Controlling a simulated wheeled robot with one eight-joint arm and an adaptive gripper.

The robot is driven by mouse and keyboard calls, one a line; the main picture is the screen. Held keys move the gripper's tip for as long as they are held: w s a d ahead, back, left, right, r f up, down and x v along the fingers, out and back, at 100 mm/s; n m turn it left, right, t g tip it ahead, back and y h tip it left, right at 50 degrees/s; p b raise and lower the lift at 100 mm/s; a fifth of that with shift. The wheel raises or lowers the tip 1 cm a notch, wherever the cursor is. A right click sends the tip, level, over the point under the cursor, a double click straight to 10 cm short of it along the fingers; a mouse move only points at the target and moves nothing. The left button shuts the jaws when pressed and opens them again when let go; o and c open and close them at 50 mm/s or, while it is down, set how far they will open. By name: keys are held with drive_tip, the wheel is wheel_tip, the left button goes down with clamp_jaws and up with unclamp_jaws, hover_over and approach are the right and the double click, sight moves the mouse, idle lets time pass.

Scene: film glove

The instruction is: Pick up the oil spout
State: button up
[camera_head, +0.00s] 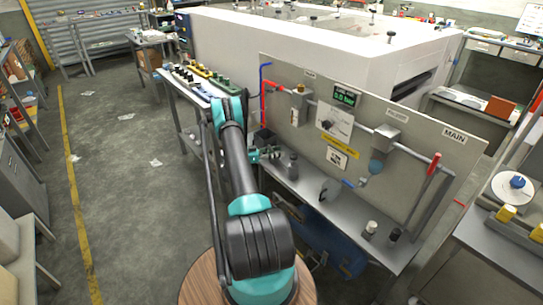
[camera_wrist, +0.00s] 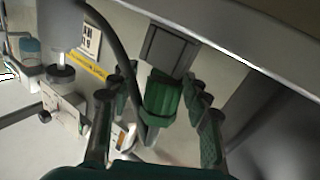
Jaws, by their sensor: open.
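A green ribbed collar with a grey block-like end, seemingly the oil spout (camera_wrist: 163,105), shows in the middle of the wrist view. A dark curved tube passes close beside it; I cannot tell whether they are joined. My gripper (camera_wrist: 164,82) is open, with dark, green-padded fingers on either side of this piece. Gaps show on both sides, so it is not clamped. In the head view my gripper (camera_head: 268,155) is low over the bench in front of the panel, pointing right. The spout cannot be made out clearly there.
A dark grey bottle (camera_head: 292,166) stands just right of my gripper, with a grey jug (camera_head: 330,190) farther right. The upright panel (camera_head: 400,170) with pipes and gauges rises behind the bench (camera_head: 310,187). Small containers (camera_head: 371,228) stand at the bench's right end.

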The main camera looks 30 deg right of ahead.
drive_tip(key=shift+s+d, duration=0.1)
drive_tip(key=shift+d, duration=0.15)
clamp_jaws()
idle(0.3)
